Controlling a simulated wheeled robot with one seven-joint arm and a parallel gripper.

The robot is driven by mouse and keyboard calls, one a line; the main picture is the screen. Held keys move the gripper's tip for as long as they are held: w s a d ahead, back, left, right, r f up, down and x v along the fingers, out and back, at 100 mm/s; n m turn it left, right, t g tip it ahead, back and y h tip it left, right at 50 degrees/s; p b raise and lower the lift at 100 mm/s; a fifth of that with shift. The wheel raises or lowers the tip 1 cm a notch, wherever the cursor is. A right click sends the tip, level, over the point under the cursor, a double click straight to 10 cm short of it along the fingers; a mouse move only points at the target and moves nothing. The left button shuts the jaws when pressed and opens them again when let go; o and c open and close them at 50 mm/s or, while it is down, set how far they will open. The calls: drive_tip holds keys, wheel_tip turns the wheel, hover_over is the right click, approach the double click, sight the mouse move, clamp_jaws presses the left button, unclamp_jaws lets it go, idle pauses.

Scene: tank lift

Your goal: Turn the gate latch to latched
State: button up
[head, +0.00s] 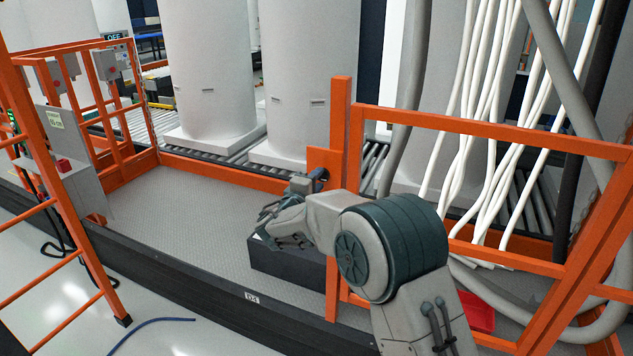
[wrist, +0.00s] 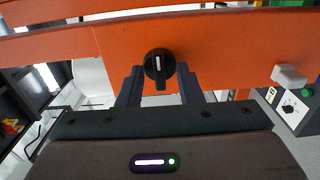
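The gate latch (wrist: 160,66) is a round black knob with a bar handle and a white mark, set on an orange plate in the wrist view. Its handle stands upright in that picture. My gripper (wrist: 159,78) is open, with one dark finger on each side of the knob and a gap on both sides. In the head view my gripper (head: 318,178) is at the orange plate (head: 325,158) beside the gate post (head: 340,110). The latch itself cannot be made out there, behind my gripper and wrist.
The orange gate frame (head: 480,133) extends right of the post, with white hoses (head: 490,110) behind it. A dark box (head: 290,265) sits on the grey platform (head: 190,205) below my wrist. A grey block (wrist: 288,76) sticks out at right in the wrist view.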

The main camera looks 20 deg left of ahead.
clamp_jaws()
drive_tip(key=shift+f+n+b, duration=0.1)
drive_tip(key=shift+n+b, duration=0.2)
drive_tip(key=shift+b, duration=0.15)
drive_tip(key=shift+f+n+b, duration=0.1)
drive_tip(key=shift+n+b, duration=0.8)
drive_tip(key=shift+b, duration=0.05)
drive_tip(key=n+b, duration=0.2)
drive_tip(key=n, duration=0.2)
drive_tip(key=shift+n, duration=0.3)
drive_tip(key=n+p, duration=0.2)
drive_tip(key=n, duration=0.8)
drive_tip(key=shift+n, duration=0.4)
